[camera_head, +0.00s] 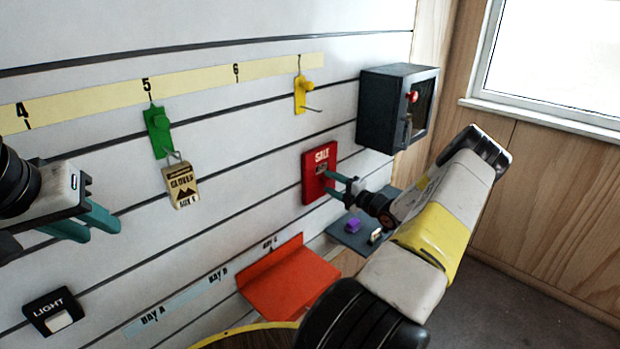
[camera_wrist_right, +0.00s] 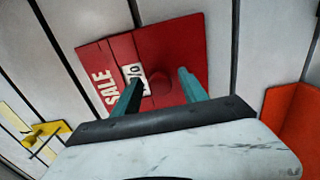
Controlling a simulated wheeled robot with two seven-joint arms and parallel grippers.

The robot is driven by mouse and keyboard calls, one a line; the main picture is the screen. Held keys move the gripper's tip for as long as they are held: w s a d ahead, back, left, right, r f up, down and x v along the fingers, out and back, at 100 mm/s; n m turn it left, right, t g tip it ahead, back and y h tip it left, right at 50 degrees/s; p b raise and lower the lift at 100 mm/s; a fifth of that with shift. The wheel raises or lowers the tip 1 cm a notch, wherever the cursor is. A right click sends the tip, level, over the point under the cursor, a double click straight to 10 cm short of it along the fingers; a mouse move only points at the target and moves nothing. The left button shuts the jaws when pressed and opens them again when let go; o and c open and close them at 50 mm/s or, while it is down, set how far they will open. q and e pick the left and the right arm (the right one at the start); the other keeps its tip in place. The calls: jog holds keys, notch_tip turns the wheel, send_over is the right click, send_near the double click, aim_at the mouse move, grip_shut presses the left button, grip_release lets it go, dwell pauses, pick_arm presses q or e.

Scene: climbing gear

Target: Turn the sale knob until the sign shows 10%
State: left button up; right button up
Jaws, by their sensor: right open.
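The red SALE sign (camera_head: 313,187) is mounted on the slatted wall, and it fills the middle of the right wrist view (camera_wrist_right: 110,62). Its small white window (camera_wrist_right: 133,72) shows a % mark, but my finger covers the digits. The round red sale knob (camera_wrist_right: 160,84) sticks out beside the window. My right gripper (camera_head: 328,183) is open at the sign, with one teal finger on each side of the knob; I cannot tell if they touch it. My left gripper (camera_head: 95,228) is at the left of the head view, open and empty, away from the sign.
A dark box (camera_head: 385,110) with a red knob is mounted above right of the sign. An orange shelf (camera_head: 290,285) and a dark shelf (camera_head: 350,235) with small items are below.

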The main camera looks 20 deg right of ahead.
jog(key=shift+s, duration=0.1)
jog(key=v, duration=0.7)
jog(key=shift+s+d, duration=0.15)
jog(key=shift+s, duration=0.15)
